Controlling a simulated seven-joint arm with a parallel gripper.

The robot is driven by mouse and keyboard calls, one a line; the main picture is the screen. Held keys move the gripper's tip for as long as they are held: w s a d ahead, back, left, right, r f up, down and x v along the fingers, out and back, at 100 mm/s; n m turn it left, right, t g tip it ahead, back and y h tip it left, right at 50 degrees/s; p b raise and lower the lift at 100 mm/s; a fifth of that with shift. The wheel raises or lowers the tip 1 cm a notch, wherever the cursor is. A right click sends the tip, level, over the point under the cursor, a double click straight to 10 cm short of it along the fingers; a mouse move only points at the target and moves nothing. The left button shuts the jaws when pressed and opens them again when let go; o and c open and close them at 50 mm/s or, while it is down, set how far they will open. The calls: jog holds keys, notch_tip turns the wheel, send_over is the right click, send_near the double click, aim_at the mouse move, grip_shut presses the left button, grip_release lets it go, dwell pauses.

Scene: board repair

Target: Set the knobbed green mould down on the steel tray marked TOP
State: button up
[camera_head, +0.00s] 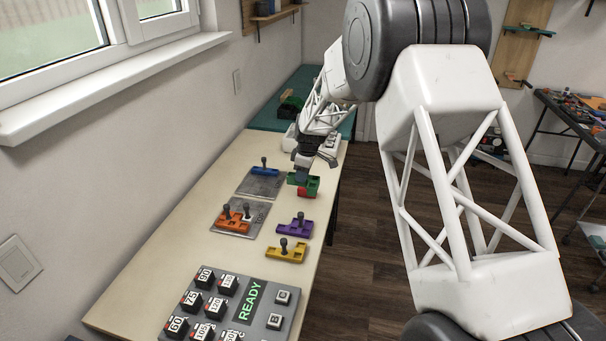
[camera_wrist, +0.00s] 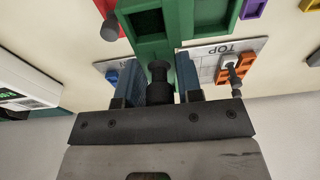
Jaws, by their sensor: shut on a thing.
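My gripper (camera_head: 301,173) is shut on the dark knob (camera_wrist: 159,78) of the green mould (camera_wrist: 150,22). In the head view the green mould (camera_head: 292,179) is partly hidden by the gripper and close to the red mould; its exact height is hard to tell. The steel tray marked TOP (camera_wrist: 257,44) shows beyond the green mould in the wrist view. An orange mould (camera_wrist: 231,70) lies on it. In the head view this tray (camera_head: 258,215) is nearer the camera and left of my gripper, with the orange mould (camera_head: 234,222) on it.
A second steel tray (camera_head: 264,188) carries a blue mould (camera_head: 265,171). A red mould (camera_head: 312,188) is beside or below my gripper. Purple (camera_head: 295,228) and yellow (camera_head: 286,252) moulds stand along the bench's right side. A READY panel (camera_head: 247,300) is in front.

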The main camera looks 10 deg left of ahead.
jog(key=shift+a, duration=0.1)
jog(key=a+m, duration=0.1)
jog(key=m, duration=0.1)
jog(key=s+a+m, duration=0.1)
jog(key=m, duration=0.1)
jog(key=shift+a+t, duration=0.3)
jog(key=shift+t, duration=0.1)
jog(key=s+a+m+h, duration=0.1)
jog(key=s+a+m, duration=0.3)
jog(key=a+m, duration=0.5)
jog(key=s+a+m+h, duration=0.2)
jog(key=a+m, duration=0.6)
jog(key=m, duration=1.4)
jog(key=shift+s+a+r+m+g+h, duration=0.35)
jog(key=shift+s+r+m+g, duration=0.1)
jog(key=shift+s, duration=0.8)
jog(key=shift+f, duration=0.2)
jog(key=shift+f, duration=4.35)
jog(key=shift+f, duration=0.5)
